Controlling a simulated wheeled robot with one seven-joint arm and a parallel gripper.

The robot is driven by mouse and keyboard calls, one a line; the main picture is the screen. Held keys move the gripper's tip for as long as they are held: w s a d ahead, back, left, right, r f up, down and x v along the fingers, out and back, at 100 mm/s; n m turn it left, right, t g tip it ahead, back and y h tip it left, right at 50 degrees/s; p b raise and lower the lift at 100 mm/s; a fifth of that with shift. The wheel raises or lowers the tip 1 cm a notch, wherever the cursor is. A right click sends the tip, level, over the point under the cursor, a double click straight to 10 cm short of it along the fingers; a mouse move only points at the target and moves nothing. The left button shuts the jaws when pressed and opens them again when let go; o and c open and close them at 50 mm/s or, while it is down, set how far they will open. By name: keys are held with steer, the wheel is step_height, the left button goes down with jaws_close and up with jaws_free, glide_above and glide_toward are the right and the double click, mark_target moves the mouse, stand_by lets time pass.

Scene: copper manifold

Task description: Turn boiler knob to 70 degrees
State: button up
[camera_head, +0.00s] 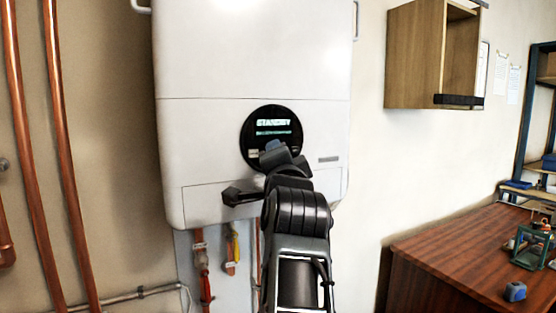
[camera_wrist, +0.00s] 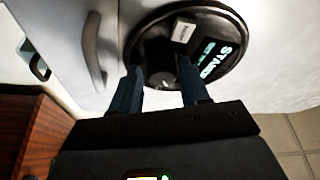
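The boiler (camera_head: 250,60) is a white wall unit, and its round black control panel (camera_head: 250,121) has a lit display reading "STANDBY". The panel also shows in the wrist view (camera_wrist: 222,42), turned, with a small pale button (camera_wrist: 184,32) on it. My gripper (camera_head: 273,150) is in front of the panel's lower part and hides some of it. In the wrist view, my gripper (camera_wrist: 158,78) has its two dark fingers apart, with tips over the panel. A dark greyish form, perhaps the knob (camera_wrist: 161,76), shows between them; I cannot tell whether the fingers touch it.
Copper pipes (camera_head: 38,180) run up the wall at left. Valves and thin pipes hang below the boiler. A wooden wall cabinet (camera_head: 414,55) is at upper right. A wooden table (camera_head: 450,255) with a lantern-like object (camera_head: 531,246) stands at lower right.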

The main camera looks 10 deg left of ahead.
steer(key=b+v, duration=0.2)
steer(key=v, duration=0.6)
steer(key=shift+w, duration=0.1)
